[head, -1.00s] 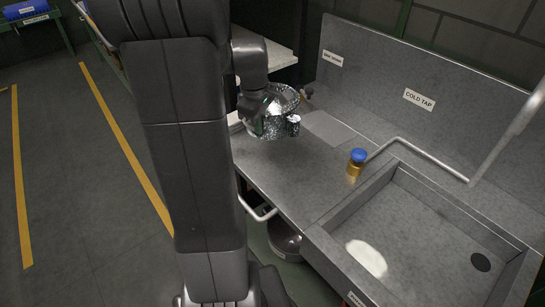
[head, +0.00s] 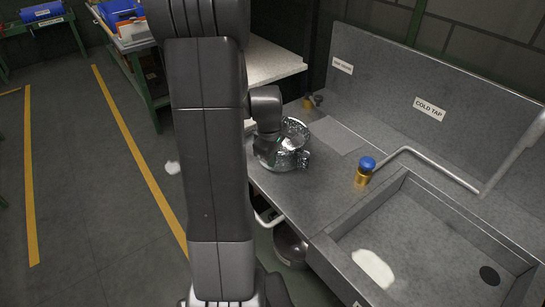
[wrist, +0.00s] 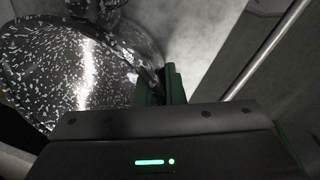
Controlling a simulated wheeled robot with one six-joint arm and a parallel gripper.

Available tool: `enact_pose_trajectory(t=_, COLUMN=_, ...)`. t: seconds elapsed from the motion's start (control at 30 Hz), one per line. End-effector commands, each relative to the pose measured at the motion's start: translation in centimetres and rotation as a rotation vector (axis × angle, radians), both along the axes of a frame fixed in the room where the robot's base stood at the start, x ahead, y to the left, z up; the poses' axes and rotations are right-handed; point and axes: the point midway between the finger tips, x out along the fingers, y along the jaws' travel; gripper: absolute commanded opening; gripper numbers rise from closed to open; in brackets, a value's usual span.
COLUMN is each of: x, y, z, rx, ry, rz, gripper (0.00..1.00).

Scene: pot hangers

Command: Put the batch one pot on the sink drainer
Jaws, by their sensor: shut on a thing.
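The pot (head: 292,150) is dark with white speckles and shows at the left end of the grey sink counter. My gripper (head: 268,150) is at its left side, partly hidden by my wrist. In the wrist view, the green fingers (wrist: 162,85) are shut on the rim of the speckled pot (wrist: 75,70). The drainer surface (head: 325,185) is the flat grey top left of the sink basin. I cannot tell whether the pot's base touches it.
A lighter flat panel (head: 338,135) lies behind the pot. A pale shelf (head: 272,62) is at back left. The counter between pot and bottle is clear.

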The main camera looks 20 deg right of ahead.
Motion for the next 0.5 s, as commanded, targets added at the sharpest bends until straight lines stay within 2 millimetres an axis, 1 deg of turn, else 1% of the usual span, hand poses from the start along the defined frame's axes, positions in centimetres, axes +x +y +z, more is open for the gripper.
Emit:
enact_pose_trajectory(t=0.13, x=0.08, y=-0.03, z=0.12, rx=-0.002, ry=-0.003, rz=0.000, gripper=0.00)
enact_pose_trajectory(t=0.27, x=0.08, y=-0.04, z=-0.27, rx=-0.002, ry=-0.003, rz=0.000, gripper=0.00)
enact_pose_trajectory(t=0.3, x=0.01, y=-0.01, z=-0.29, rx=0.000, ry=0.000, rz=0.000, gripper=0.13)
enact_pose_trajectory(t=0.4, x=0.00, y=0.00, z=-0.24, rx=0.000, ry=0.000, rz=0.000, gripper=0.31)
enact_pose_trajectory(t=0.5, x=0.00, y=0.00, z=-0.24, rx=0.000, ry=0.000, rz=0.000, gripper=0.31)
